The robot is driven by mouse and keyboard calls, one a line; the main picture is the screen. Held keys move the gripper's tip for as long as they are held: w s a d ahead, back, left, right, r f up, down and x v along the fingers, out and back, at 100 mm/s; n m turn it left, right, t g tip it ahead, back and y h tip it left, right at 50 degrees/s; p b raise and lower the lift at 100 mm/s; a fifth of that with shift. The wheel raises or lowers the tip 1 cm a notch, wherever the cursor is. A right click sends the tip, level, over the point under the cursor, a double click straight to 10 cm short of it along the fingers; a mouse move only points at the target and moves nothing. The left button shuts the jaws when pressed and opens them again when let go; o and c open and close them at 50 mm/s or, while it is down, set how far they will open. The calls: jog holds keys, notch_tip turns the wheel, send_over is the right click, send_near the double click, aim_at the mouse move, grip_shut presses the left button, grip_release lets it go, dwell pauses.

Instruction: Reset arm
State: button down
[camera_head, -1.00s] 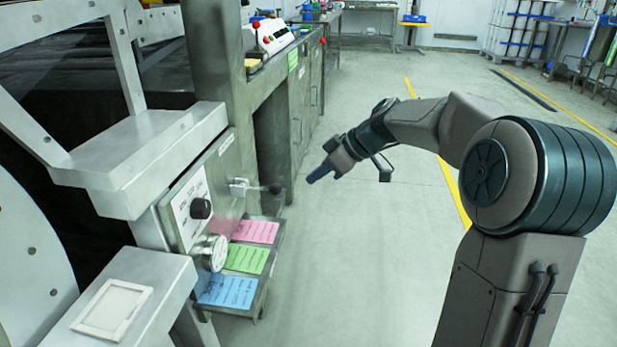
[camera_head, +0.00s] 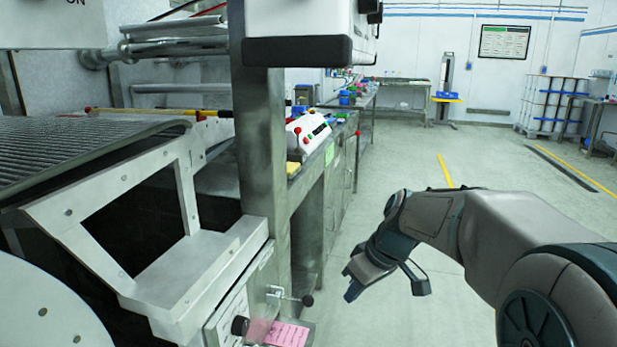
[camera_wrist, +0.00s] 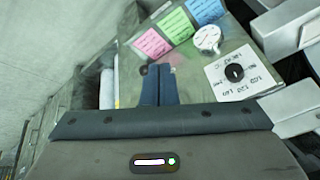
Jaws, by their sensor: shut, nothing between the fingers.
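My gripper (camera_head: 354,290) is held over the open floor, to the right of the dosing machine's control panel in the head view. Its fingers point down and to the left. In the wrist view the two fingers (camera_wrist: 160,86) lie together, shut and empty. The black dial (camera_wrist: 235,73) on its white plate, the round gauge (camera_wrist: 207,38) and the pink card (camera_wrist: 151,44) show beyond the fingers.
The steel machine frame (camera_head: 262,130) fills the left side. A white scale-like device (camera_head: 308,130) stands on the bench behind it. The pink card (camera_head: 287,334) lies low by the panel.

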jog(key=s+d+r+m+h+p, duration=0.2)
jog(key=s+r+m+p, duration=0.2)
jog(key=s+r+p, duration=0.5)
jog(key=s+d+r+m+h+p, duration=0.2)
jog(key=s+d+r+m+p, duration=0.1)
jog(key=s+r+p, duration=0.6)
jog(key=r+m+p, duration=0.1)
jog(key=p, duration=0.3)
jog(key=shift+s+d+r, duration=0.15)
jog(key=shift+s+d, duration=0.2)
jog(key=shift+s, duration=0.05)
dwell(2.0)
